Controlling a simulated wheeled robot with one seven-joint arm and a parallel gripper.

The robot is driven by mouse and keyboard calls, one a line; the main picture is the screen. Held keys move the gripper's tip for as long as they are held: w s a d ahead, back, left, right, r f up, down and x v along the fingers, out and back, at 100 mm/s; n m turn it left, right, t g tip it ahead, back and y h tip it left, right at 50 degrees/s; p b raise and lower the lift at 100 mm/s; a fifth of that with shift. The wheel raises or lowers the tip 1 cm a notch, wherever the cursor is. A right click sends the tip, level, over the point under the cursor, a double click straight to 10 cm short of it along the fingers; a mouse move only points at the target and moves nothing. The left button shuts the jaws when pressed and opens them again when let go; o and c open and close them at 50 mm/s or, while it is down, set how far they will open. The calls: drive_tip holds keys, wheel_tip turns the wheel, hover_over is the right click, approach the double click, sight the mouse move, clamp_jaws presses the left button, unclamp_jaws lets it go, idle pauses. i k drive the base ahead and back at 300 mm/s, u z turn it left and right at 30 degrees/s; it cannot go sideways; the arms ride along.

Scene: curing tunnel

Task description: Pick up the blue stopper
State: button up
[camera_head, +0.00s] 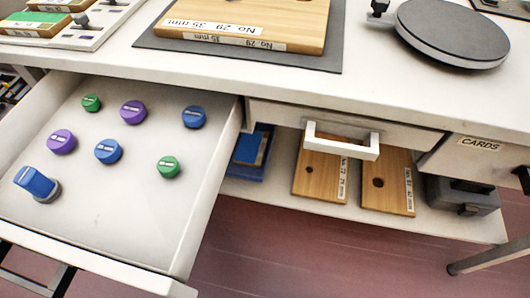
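Two short round blue stoppers lie in the open white drawer (95,225). One blue stopper (194,117) is near the drawer's right wall at the back, and the other blue stopper (108,151) is near the middle. My gripper is not in view.
Purple stoppers (133,112) (62,142) and green stoppers (92,103) (168,167) share the drawer with bare floor between them. The white worktop (365,85) overhangs the back. Wooden boards (321,170) lie on the shelf right of the drawer, beneath a closed drawer's white handle (341,145).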

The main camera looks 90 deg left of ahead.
sight(193, 117)
drive_tip(key=i, duration=0.85)
drive_tip(key=u, duration=4.55)
drive_tip(key=i, duration=0.5)
